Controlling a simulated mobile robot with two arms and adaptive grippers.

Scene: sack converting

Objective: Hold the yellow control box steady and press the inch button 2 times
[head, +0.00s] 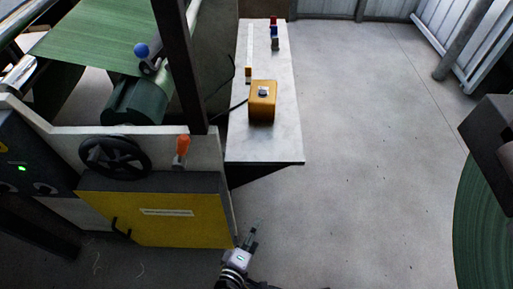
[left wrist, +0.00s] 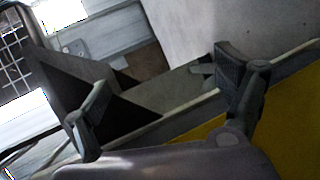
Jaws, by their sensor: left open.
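The yellow control box (head: 263,108) stands on a narrow pale bench (head: 270,146), with a dark cable running off its left side. A small grey-white patch (head: 263,91) shows on its top; I cannot make out the inch button. My left gripper (head: 251,236) is at the bottom of the head view, well short of the box and nearer to me than the bench's front edge. In the left wrist view its two fingers are spread with nothing between them. The control box does not show clearly in that view. My right gripper is not in view.
A machine with a yellow cover (head: 165,218), black handwheel (head: 115,157) and orange-tipped lever (head: 182,150) stands left of the gripper. A dark post (head: 178,60) rises beside the bench. Small colored blocks (head: 274,32) sit at its far end. Floor (head: 365,150) to the right is clear.

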